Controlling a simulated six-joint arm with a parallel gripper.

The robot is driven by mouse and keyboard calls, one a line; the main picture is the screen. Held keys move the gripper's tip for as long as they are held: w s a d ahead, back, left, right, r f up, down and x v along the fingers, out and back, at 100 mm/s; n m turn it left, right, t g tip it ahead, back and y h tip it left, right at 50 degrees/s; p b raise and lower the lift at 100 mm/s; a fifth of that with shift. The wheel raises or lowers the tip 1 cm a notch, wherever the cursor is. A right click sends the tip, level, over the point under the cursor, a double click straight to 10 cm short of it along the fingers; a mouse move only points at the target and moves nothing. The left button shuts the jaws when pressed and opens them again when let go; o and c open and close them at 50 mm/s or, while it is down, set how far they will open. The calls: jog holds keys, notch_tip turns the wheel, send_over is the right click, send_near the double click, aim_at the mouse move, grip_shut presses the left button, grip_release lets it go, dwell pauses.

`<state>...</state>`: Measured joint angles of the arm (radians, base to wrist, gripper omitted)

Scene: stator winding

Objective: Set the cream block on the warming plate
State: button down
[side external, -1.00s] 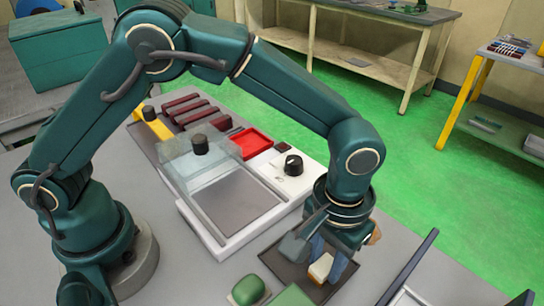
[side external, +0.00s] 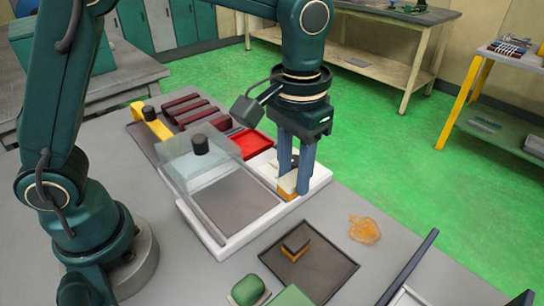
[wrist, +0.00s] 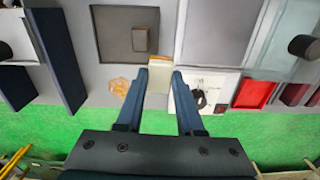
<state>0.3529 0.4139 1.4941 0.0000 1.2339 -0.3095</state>
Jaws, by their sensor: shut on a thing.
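The cream block (side external: 288,183), with an orange-brown underside, is between the fingertips of my gripper (side external: 291,180), which is shut on it. It also shows between the fingertips in the wrist view (wrist: 159,67). The warming plate is a white-framed unit with a grey flat surface (side external: 243,203); a clear cover (side external: 195,172) with a black knob stands over its left part. In the side view the block appears in front of the unit's white right end; its exact height above it is unclear. My fingers partly hide the unit's control knob.
A dark tray (side external: 318,272) holds a dark-topped block (side external: 296,242). An orange tangle (side external: 364,230) lies right of it. A red tray (side external: 251,143) and dark red bars (side external: 190,108) are behind the unit. A green rounded item (side external: 248,289) is at the front.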

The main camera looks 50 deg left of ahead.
jog(key=shift+w+a+r, duration=0.15)
jog(key=shift+a+r, duration=0.2)
jog(key=shift+a, duration=0.35)
jog(key=s+a, duration=0.1)
jog(key=a, duration=0.1)
jog(key=s+a+f, duration=0.1)
jog(key=s+a, duration=0.1)
jog(key=a, duration=0.1)
jog(key=s+a+f, duration=0.1)
jog(key=s+a, duration=0.1)
jog(key=a, duration=0.1)
jog(key=shift+a, duration=0.4)
jog(key=shift+w+f, duration=0.1)
jog(key=shift+f, duration=1.8)
jog(key=shift+f, duration=0.8)
jog(key=shift+c, duration=1.1)
grip_release()
